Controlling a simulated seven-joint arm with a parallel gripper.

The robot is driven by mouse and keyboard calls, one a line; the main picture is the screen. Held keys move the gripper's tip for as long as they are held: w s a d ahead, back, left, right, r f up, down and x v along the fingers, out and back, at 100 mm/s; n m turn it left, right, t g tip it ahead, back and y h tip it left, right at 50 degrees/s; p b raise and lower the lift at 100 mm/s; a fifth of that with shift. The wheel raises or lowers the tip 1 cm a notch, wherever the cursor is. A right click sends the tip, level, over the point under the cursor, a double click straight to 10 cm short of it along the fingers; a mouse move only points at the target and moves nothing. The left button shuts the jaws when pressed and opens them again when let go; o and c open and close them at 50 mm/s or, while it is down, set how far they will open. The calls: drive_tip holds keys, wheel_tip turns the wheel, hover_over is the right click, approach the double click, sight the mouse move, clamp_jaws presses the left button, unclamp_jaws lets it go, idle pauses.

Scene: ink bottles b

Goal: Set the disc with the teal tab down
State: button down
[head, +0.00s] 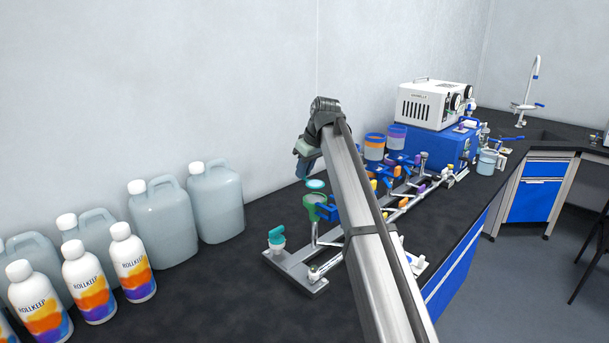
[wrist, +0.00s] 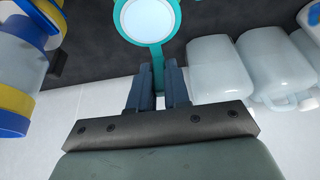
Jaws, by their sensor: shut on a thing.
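My gripper (head: 305,172) is shut on the teal tab (wrist: 158,62) of a round disc with a pale face and a teal rim. The disc (wrist: 147,18) extends beyond the fingertips in the wrist view, its far edge cut off by the frame. In the head view the disc (head: 316,185) is held in the air, just above a green ring-shaped holder (head: 316,203) on a stand. The jaws also show in the wrist view (wrist: 158,85). I cannot tell whether the disc touches the holder.
A metal base (head: 298,276) carries a teal-topped piece (head: 276,238) and several blue valves. Jugs (head: 215,203) and printed bottles (head: 132,262) stand to the left. Two orange and purple containers (head: 375,147) and a blue machine (head: 430,143) stand behind right. The dark counter (head: 190,300) is clear in front.

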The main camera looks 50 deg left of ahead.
drive_tip(key=shift+r, duration=0.35)
